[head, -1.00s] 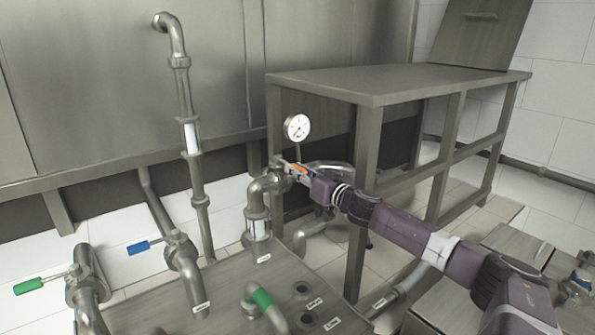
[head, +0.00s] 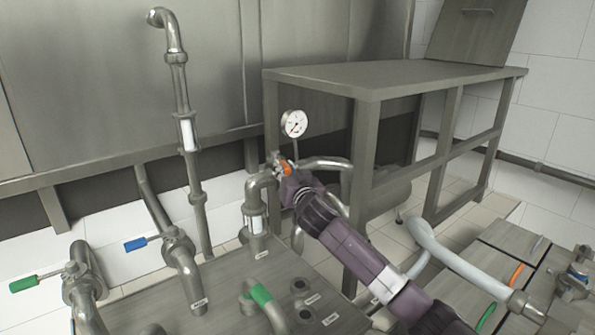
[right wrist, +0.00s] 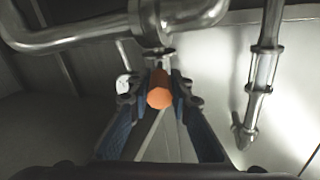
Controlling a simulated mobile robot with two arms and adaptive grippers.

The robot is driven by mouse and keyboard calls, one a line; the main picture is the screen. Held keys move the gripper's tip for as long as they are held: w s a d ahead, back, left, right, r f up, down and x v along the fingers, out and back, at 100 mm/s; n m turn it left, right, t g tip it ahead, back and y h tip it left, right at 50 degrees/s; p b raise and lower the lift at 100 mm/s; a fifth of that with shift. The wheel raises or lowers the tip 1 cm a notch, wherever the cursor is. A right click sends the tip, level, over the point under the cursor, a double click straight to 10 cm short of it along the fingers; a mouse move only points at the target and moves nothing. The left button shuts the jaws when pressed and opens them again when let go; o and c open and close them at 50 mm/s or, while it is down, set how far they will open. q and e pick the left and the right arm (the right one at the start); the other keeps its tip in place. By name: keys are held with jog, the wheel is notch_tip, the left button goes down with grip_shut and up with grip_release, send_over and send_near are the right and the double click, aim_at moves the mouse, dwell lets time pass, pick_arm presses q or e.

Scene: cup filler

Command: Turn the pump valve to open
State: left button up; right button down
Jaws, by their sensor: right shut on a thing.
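The orange valve handle (head: 287,168) is on the pipework just below the round pressure gauge (head: 294,124) in the head view. My right gripper (head: 284,171) is at this handle, its arm reaching up from the lower right. In the right wrist view the orange handle (right wrist: 160,92) points at the camera with its round end between the two fingers. My right gripper (right wrist: 159,88) is shut on it. The valve body is partly hidden by the gripper. My left gripper is not in view.
A metal frame table (head: 395,78) stands close right of my right arm. Other valves with a blue handle (head: 136,244) and a green handle (head: 23,285) are at the left. A tall pipe (head: 187,130) rises left of the valve. A bench (head: 215,318) with pipe fittings is in front.

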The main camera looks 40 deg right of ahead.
jog(key=shift+w+a+m+g+h+b, duration=0.45)
jog(key=shift+a+m+g+h+b, duration=0.3)
jog(key=shift+h+b, duration=0.55)
jog(key=shift+w+a+m+g+h+b, duration=0.5)
jog(key=shift+m+g+h+b, duration=0.4)
jog(key=shift+b, duration=0.8)
jog(key=shift+w+a+m+g+h+b, duration=0.35)
jog(key=shift+a+m+g+h+b, duration=0.35)
jog(key=shift+m+h+b, duration=0.6)
jog(key=shift+n, duration=0.35)
jog(key=c, duration=1.7)
grip_release()
jog(key=shift+c, duration=0.2)
jog(key=v, duration=1.2)
jog(key=shift+d, duration=0.1)
